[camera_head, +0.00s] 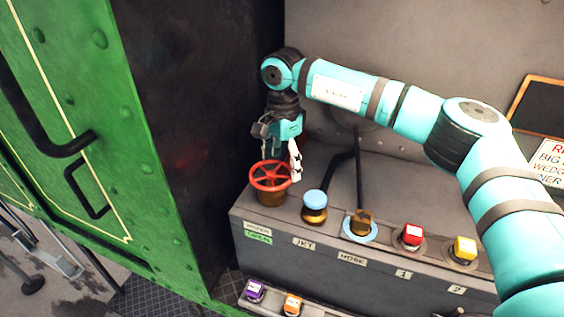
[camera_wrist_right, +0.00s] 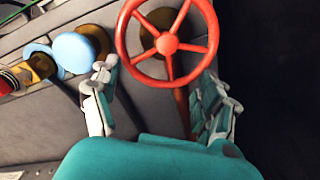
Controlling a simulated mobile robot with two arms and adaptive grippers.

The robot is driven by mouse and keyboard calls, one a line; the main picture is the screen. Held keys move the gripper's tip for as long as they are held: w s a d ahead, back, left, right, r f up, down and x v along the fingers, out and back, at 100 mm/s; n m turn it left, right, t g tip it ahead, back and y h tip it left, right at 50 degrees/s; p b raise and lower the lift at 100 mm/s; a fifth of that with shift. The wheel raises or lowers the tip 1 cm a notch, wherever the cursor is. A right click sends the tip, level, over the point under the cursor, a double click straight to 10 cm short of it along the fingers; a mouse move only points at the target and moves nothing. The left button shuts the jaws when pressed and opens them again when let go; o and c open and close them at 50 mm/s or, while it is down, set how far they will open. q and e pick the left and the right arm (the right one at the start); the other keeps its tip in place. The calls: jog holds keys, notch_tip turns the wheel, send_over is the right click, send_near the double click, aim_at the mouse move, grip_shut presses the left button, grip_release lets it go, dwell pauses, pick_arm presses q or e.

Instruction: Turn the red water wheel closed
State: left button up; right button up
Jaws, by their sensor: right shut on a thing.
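The red water wheel (camera_head: 270,175) sits on a brown base at the left end of the grey console in the head view. A label with a green strip is on the console front below it. My right gripper (camera_head: 279,160) is above the wheel, pointing down, one finger by its right rim. In the right wrist view the wheel (camera_wrist_right: 168,44) shows between and beyond the two fingers of my right gripper (camera_wrist_right: 163,102). The fingers stand on either side of its near rim; whether both touch it is hard to see. My left gripper is not in view.
A blue-topped knob (camera_head: 315,199) stands just right of the wheel. Further right are a lever on a blue ring (camera_head: 359,230), a red button (camera_head: 410,237) and a yellow button (camera_head: 463,250). A dark wall and green riveted panel (camera_head: 120,110) bound the left side.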

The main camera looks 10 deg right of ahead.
jog(key=m+b, duration=0.1)
jog(key=s+m+b, duration=0.1)
jog(key=f+m+b, duration=0.1)
jog(key=m+b, duration=0.1)
jog(key=shift+s+d, duration=0.15)
jog(key=shift+s, duration=0.1)
jog(key=m+b, duration=0.1)
jog(key=s+m+b, duration=0.1)
jog(key=m, duration=0.1)
jog(key=m+b, duration=0.2)
jog(key=shift+s+a, duration=0.2)
jog(key=shift+s, duration=0.15)
jog(key=m+b, duration=0.1)
jog(key=m, duration=0.1)
jog(key=s+m+b, duration=0.1)
jog(key=m, duration=0.1)
jog(key=m+b, duration=0.1)
jog(key=shift+s+a+m, duration=0.15)
jog(key=shift+a+m, duration=0.25)
jog(key=m, duration=0.1)
jog(key=m+b, duration=0.1)
jog(key=a+m, duration=0.1)
jog(key=shift+s+r, duration=0.15)
jog(key=shift+s, duration=0.1)
jog(key=shift+a+r+m+b, duration=0.2)
jog(key=shift+m+b, duration=0.35)
jog(key=shift+m, duration=0.55)
jog(key=shift+c, duration=0.2)
jog(key=shift+r, duration=0.1)
